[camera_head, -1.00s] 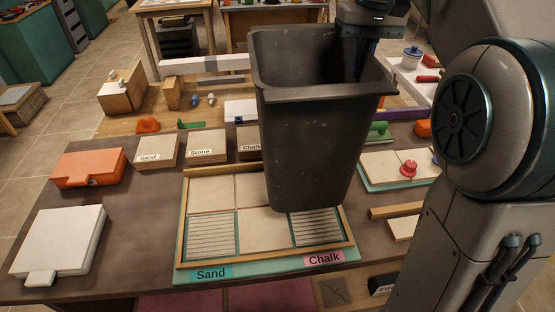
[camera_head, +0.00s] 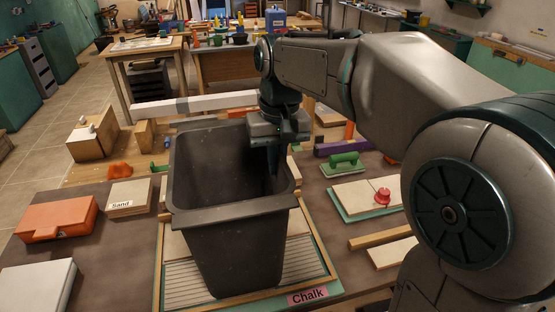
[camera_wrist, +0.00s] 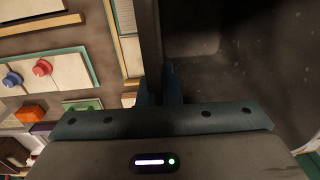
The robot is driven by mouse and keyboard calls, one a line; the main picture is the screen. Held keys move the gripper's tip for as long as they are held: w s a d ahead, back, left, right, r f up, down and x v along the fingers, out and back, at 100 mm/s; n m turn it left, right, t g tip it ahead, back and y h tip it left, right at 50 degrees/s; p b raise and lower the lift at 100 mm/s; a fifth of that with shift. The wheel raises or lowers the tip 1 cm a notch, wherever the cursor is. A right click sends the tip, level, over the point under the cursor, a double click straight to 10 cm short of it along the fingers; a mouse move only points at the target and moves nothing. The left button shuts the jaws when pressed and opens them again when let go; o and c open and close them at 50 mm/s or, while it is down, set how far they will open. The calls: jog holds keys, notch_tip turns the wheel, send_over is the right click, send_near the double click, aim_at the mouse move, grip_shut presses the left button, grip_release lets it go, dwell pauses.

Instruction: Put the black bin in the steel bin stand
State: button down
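The black bin (camera_head: 235,250) is upright, open at the top, in front of the worktable's middle in the head view. My gripper (camera_head: 275,158) is shut on its right-rear rim, with one finger reaching inside. In the wrist view my fingertips (camera_wrist: 160,85) pinch the bin's wall (camera_wrist: 149,35), and the bin's dark inside (camera_wrist: 240,50) fills the right. The bin covers much of the wooden-framed board with the Chalk label (camera_head: 307,296). I cannot tell whether its base touches the board. I cannot make out the steel bin stand in either view.
The worktable holds an orange box (camera_head: 57,218), a white box (camera_head: 38,285), a Sand block (camera_head: 130,198), a green-handled float (camera_head: 343,164) and a panel with a red knob (camera_head: 381,196). Another table (camera_head: 148,44) stands behind. Tiled floor (camera_head: 38,165) is open at the left.

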jog(key=c, duration=2)
grip_release()
jog(key=shift+f, duration=0.15)
jog(key=o, duration=0.4)
jog(key=r, duration=1.2)
jog(key=shift+d+r+p, duration=0.2)
jog(key=shift+d+p, duration=0.05)
jog(key=shift+p, duration=0.05)
